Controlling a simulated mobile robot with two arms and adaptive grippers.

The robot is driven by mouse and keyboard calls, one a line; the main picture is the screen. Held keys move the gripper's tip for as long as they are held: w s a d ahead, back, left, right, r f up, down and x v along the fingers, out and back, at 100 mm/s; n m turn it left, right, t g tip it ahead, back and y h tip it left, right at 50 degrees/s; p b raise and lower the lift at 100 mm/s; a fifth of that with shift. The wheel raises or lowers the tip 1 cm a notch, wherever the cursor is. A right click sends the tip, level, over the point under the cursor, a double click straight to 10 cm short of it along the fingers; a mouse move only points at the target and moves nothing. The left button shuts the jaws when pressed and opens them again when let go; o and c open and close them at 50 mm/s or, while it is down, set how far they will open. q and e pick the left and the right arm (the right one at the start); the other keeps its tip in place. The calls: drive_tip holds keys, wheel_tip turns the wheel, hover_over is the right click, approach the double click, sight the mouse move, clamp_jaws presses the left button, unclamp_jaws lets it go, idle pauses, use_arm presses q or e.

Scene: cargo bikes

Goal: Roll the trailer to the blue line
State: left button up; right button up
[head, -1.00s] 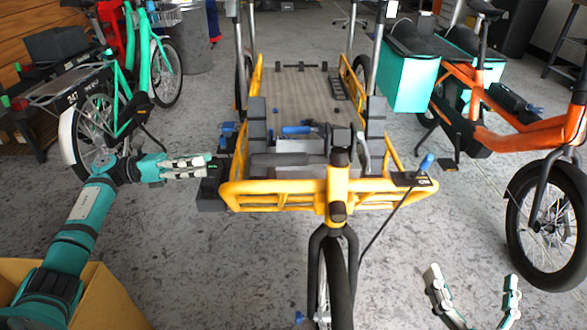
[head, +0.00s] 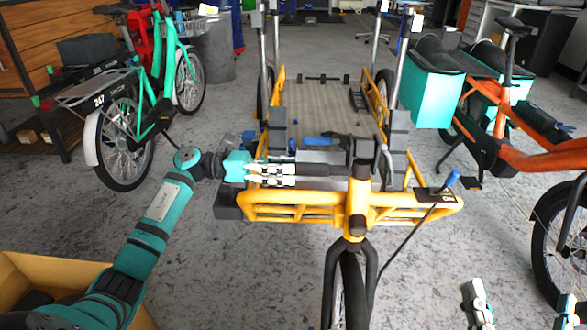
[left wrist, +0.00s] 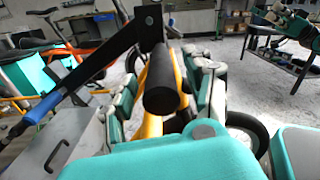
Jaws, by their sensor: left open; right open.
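The trailer (head: 330,197) is a yellow-framed cargo vehicle with a wooden deck, upright posts and a front wheel, standing in the middle of the head view. A handlebar with a black grip (head: 327,170) crosses its near end. My left gripper (head: 295,172) is open at the left end of that grip. In the left wrist view the black grip (left wrist: 162,85) lies between the open fingers (left wrist: 158,95), with no clear contact on either side. My right gripper (head: 520,291) is open and empty over the floor at the lower right. I cannot make out a blue line on the floor.
A green bike (head: 140,105) stands at the left and an orange cargo bike (head: 510,150) at the right. A cardboard box (head: 50,265) is at the lower left. A grey bin (head: 213,50) stands behind the green bike. Grey floor (head: 235,280) is bare in front of the trailer.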

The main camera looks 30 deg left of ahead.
use_arm(q)
drive_tip(key=shift+x, duration=1.1)
clamp_jaws()
